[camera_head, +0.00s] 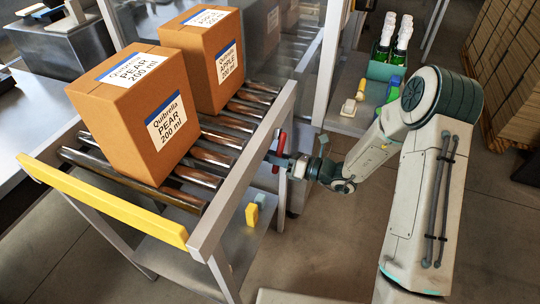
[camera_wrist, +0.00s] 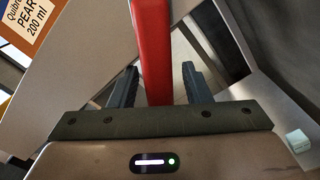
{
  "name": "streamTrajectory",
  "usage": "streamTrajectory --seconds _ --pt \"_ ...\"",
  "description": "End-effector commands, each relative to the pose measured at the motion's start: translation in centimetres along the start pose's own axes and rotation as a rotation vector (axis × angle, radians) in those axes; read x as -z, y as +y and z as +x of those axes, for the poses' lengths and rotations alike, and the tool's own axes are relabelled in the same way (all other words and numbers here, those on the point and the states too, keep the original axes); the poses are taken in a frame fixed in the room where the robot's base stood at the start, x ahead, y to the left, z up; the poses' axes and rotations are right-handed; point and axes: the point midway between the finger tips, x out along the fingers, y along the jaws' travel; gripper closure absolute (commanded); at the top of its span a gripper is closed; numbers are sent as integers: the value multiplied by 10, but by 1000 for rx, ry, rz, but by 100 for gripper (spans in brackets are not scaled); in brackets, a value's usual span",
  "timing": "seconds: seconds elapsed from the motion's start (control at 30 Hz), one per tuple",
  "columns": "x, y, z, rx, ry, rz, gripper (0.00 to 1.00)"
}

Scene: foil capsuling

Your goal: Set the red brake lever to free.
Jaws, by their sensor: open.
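The red brake lever (camera_head: 282,142) stands at the right side rail of the roller conveyor (camera_head: 212,157), about midway along it. My gripper (camera_head: 280,159) is at the lever, reaching in from the right. In the wrist view the lever (camera_wrist: 154,45) runs from the top edge down between the two dark fingers of my gripper (camera_wrist: 160,72). The fingers are open, one on each side of the lever, with gaps visible on both sides. The lever's lower end is hidden behind the gripper body. No marking for free is readable.
Two cardboard boxes stand on the rollers: a near pear box (camera_head: 136,117) and a far apple box (camera_head: 205,60). A yellow stop bar (camera_head: 100,200) crosses the conveyor's near end. A green crate of bottles (camera_head: 386,68) stands behind my arm.

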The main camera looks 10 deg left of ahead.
Motion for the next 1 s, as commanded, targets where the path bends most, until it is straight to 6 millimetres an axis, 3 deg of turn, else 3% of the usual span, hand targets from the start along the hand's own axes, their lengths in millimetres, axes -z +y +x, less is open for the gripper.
streamTrajectory --seconds 0.5,0.7,1.0 --pt "0 -1 -108 4 -2 1 56" --pt "0 0 -126 1 -1 2 56" --pt "0 0 -129 1 -1 2 56"
